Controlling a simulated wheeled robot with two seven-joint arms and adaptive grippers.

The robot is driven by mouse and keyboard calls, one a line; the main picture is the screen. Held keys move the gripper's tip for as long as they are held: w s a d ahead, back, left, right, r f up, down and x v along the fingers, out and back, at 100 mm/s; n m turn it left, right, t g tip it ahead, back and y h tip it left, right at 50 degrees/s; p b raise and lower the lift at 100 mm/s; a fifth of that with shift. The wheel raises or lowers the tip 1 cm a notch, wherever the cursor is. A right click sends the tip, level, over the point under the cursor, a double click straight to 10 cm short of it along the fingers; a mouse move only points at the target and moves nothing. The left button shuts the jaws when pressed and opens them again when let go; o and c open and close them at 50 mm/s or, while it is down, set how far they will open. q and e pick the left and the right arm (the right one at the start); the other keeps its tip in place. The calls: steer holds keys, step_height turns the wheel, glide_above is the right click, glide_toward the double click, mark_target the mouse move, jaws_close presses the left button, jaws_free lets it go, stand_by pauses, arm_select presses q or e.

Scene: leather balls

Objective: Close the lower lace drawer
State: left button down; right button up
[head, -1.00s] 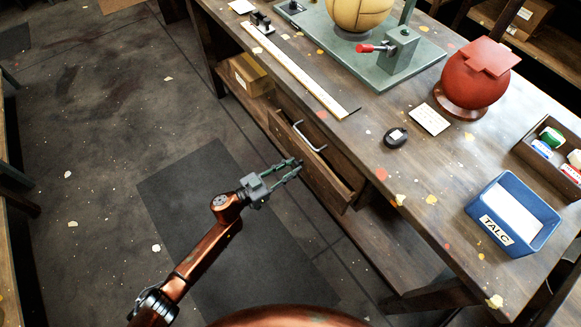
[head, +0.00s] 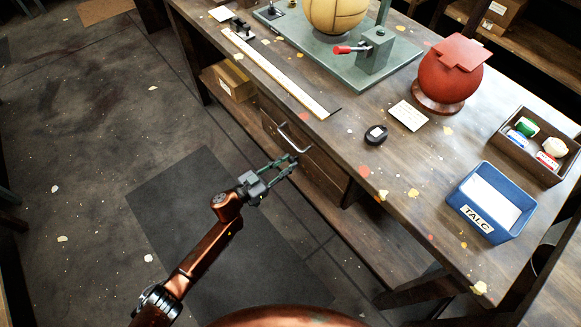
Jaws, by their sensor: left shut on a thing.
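The lower lace drawer (head: 324,184) is a brown wooden drawer under the front edge of the workbench. Its front now sits close beneath the upper drawer (head: 276,128), which has a curved metal handle (head: 290,137). No open drawer inside shows; I cannot tell whether the lower front is fully flush. My left gripper (head: 291,161), grey-green on a copper arm, reaches from the lower left to the lower drawer's front. Its fingers are shut on what appears to be the lower drawer's handle, which they mostly hide. My right gripper is not in view.
The wooden workbench (head: 335,150) carries a blue talc bin (head: 483,228), a red ball on a stand (head: 449,78), a green press base (head: 345,75) and a box of small items (head: 512,158). A cardboard box (head: 233,82) sits on the shelf.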

arm_select(q)
steer(key=c, duration=2.1)
jaws_free()
steer(key=shift+w+d+r, duration=0.1)
steer(key=shift+d+r, duration=0.05)
steer(key=shift+r, duration=0.05)
steer(key=shift+o, duration=0.8)
steer(key=shift+w+d+f, duration=0.1)
steer(key=shift+o, duration=1.4)
steer(key=shift+a, duration=0.2)
steer(key=v, duration=1.2)
steer(key=shift+f, duration=0.1)
